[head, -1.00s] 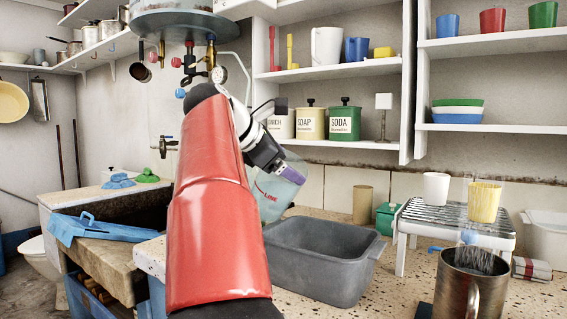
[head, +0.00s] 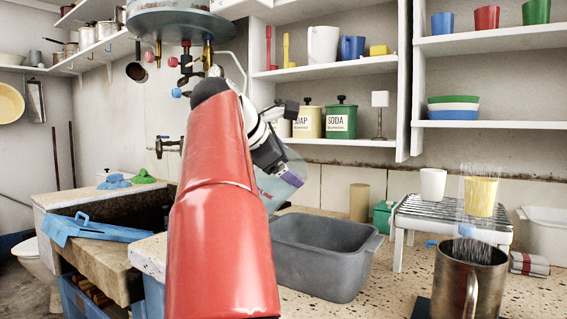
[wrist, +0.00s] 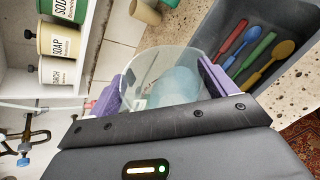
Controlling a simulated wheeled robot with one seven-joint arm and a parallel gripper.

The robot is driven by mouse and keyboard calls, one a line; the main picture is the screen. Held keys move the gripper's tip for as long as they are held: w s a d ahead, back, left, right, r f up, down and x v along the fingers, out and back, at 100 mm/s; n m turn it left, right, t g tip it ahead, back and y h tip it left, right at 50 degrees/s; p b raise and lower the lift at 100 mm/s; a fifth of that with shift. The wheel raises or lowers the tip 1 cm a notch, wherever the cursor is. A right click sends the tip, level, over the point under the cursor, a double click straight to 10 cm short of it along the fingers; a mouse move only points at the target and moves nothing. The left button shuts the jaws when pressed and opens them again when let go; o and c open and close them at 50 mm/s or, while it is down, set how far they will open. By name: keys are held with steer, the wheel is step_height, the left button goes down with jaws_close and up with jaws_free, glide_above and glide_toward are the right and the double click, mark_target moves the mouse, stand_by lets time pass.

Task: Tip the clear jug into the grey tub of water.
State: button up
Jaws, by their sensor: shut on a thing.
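My gripper (wrist: 162,90) is shut on the clear jug (wrist: 182,58), its purple fingers on either side of it. In the head view the jug (head: 268,184) is tilted, partly hidden behind my red arm, near the left back side of the grey tub. A pale blue patch shows inside the jug; I cannot tell whether it is liquid. The grey tub (head: 325,278) stands on the speckled counter. The wrist view shows several coloured spoons inside the tub (wrist: 213,37); its water surface is hard to make out.
A metal mug (head: 468,285) stands front right. A white rack (head: 452,232) holds a white cup (head: 432,185) and a yellow cup (head: 480,198). A beige cylinder (head: 359,202) and a green box (head: 382,217) stand behind the tub. Shelves (head: 340,143) hang above.

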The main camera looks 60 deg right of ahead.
stand_by(0.5)
steer(key=shift+s+f+m+t+b, duration=0.3)
steer(key=shift+s+f+b, duration=0.1)
steer(key=shift+b, duration=0.4)
steer(key=shift+s+a+f+m+t+b, duration=0.1)
steer(key=shift+s+m+t+b, duration=0.2)
steer(key=shift+b, duration=0.15)
steer(key=shift+f, duration=0.1)
steer(key=shift+s+f+m+t+b, duration=0.4)
steer(key=shift+f+b, duration=0.2)
steer(key=shift+b, duration=0.45)
steer(key=shift+s+f+h, duration=0.1)
steer(key=shift+s+h, duration=0.05)
steer(key=shift+h, duration=0.15)
steer(key=shift+t+b, duration=0.35)
steer(key=shift+t, duration=0.05)
stand_by(0.3)
